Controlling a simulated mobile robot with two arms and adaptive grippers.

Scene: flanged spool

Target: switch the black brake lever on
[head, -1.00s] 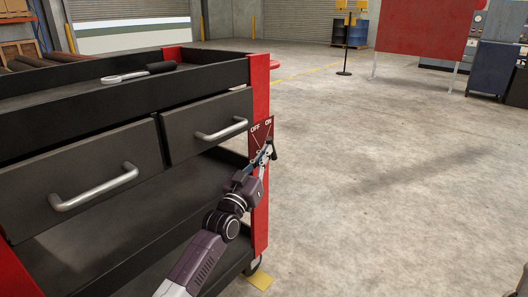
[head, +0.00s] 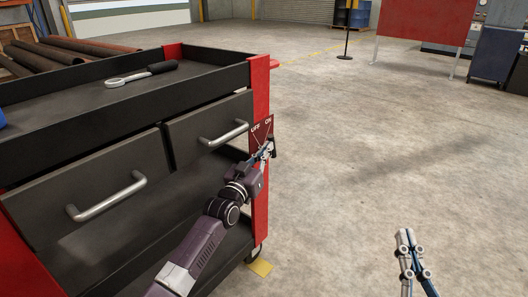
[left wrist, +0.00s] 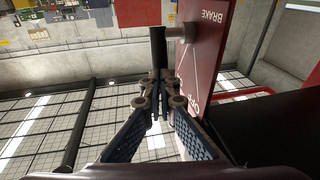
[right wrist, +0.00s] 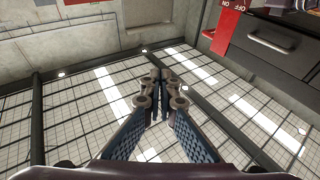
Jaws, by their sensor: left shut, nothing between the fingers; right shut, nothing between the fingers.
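The red brake plate (head: 262,128) is on the cart's right corner post, marked OFF on the left and ON on the right. The black brake lever (head: 274,148) shows as a small dark piece at the plate's lower right, mostly behind my left gripper (head: 267,150). In the left wrist view the lever (left wrist: 158,42) sticks out beside the plate (left wrist: 210,45). My left gripper (left wrist: 160,76) is shut and empty, its tips at the lever's end; I cannot tell whether they touch. My right gripper (head: 404,236) is shut and empty, over open floor at the lower right.
The black and red tool cart (head: 90,135) fills the left, with drawer handles (head: 105,197) sticking out. A ratchet wrench (head: 140,75) lies on its top. The concrete floor (head: 370,150) right of the cart is clear. A red board (head: 425,20) stands far back.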

